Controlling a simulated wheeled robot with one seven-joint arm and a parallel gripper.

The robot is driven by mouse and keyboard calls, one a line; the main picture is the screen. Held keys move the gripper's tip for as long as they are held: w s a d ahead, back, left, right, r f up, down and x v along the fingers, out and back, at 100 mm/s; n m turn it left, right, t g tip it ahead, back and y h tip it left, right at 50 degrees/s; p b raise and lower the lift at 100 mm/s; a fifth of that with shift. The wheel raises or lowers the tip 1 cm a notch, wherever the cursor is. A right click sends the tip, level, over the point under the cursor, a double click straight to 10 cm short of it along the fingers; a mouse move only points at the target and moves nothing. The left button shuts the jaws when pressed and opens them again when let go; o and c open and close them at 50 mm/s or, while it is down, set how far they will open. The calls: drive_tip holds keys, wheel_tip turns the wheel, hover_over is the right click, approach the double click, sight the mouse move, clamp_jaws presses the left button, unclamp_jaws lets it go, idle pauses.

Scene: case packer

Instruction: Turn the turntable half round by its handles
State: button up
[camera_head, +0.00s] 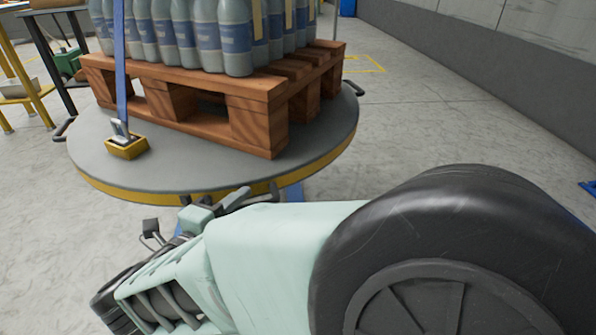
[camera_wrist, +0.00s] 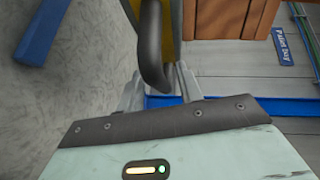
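The turntable (camera_head: 210,170) is a round grey plate with a yellow rim. Dark handles stick out at its left edge (camera_head: 64,129) and right edge (camera_head: 353,88). A third dark handle (camera_head: 262,199) is at the near edge, partly hidden by my arm. In the wrist view this near handle (camera_wrist: 151,40) comes down between the two grey fingers of my gripper (camera_wrist: 157,85). The fingers sit close on both sides of its bend and look shut on it. The contact faces are hidden. My gripper also shows in the head view (camera_head: 238,196), at the near rim.
A wooden pallet (camera_head: 258,113) with several grey, blue-labelled bottles (camera_head: 233,40) stands on the turntable. A blue strap (camera_head: 120,65) runs down to a yellow anchor (camera_head: 127,149). A yellow-framed stand (camera_head: 25,75) is at left.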

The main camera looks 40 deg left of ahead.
drive_tip(key=p+v, duration=0.5)
drive_tip(key=v, duration=1.2)
drive_tip(key=shift+s, duration=0.15)
